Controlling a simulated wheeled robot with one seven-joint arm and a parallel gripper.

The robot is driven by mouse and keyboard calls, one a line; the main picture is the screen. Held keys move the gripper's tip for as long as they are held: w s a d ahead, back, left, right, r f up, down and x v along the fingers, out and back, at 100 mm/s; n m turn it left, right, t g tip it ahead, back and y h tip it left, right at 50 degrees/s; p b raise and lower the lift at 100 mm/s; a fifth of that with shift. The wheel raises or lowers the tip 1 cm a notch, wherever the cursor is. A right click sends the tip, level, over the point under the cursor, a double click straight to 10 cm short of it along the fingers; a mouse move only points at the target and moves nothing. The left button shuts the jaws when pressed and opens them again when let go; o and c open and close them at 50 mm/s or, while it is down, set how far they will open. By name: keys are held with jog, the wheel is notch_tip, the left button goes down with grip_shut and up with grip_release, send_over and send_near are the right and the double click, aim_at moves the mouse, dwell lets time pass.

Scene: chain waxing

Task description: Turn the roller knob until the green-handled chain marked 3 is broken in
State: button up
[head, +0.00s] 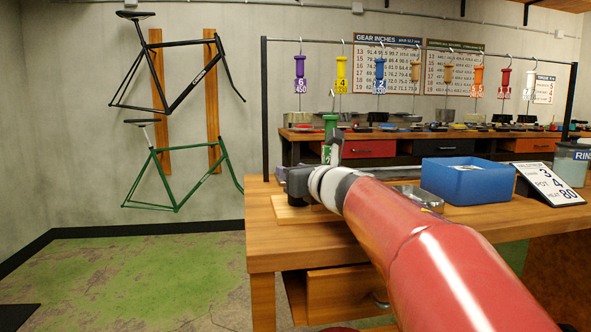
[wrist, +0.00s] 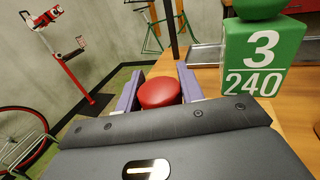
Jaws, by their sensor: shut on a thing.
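The roller knob (wrist: 160,93) is round and red and sits between the two finger pads in the wrist view. My gripper (wrist: 160,84) is shut on it. In the head view my gripper (head: 297,183) is at the left end of the bench, where it hides the knob. The green-handled chain's tag (wrist: 262,62), marked 3 and 240, is close to the right of the knob in the wrist view. Its green handle (head: 330,124) stands upright just behind my gripper in the head view. The chain itself and the rollers are mostly hidden.
A blue bin (head: 468,182) and a sign (head: 548,184) reading 3, 4 and 80 stand on the bench (head: 262,218) to the right. Several coloured handles with tags hang from a rail (head: 420,44) above. A red repair stand (wrist: 72,72) shows beyond the bench.

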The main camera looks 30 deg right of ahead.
jog(key=shift+r, duration=0.1)
jog(key=o, duration=1)
jog(key=s, duration=0.7)
jog(key=shift+s+d, duration=0.15)
jog(key=shift+s, duration=0.2)
jog(key=shift+c, duration=0.2)
